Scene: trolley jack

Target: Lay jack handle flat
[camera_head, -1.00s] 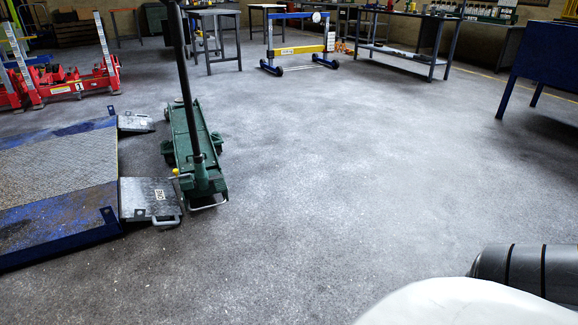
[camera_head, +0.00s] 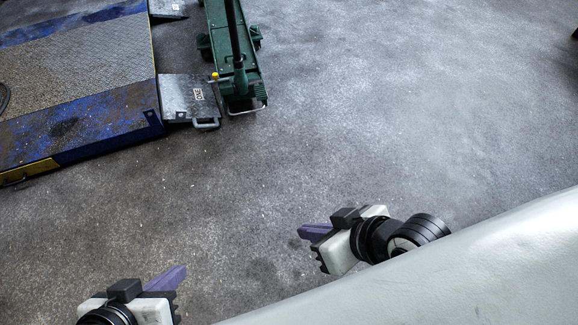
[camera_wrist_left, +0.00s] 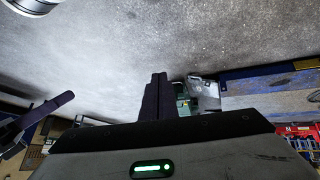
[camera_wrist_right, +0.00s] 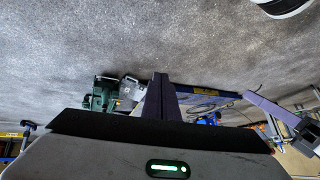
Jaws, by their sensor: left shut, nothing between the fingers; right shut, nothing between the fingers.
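The green trolley jack (camera_head: 224,48) stands on the floor at the top of the head view, beside the blue platform. Its dark handle (camera_head: 233,28) rises upright from its near end, and its top is out of the frame. The jack also shows small in the left wrist view (camera_wrist_left: 182,96) and the right wrist view (camera_wrist_right: 103,92). My left gripper (camera_head: 180,272) is shut and empty at the bottom left of the head view. My right gripper (camera_head: 305,232) is shut and empty at lower middle. Both are well apart from the jack, on the near side of it.
A blue-framed platform (camera_head: 155,125) with a metal deck lies at upper left. A grey ramp plate (camera_head: 185,95) with a handle sits between it and the jack. The floor (camera_head: 400,120) between my grippers and the jack, and to the right, is clear.

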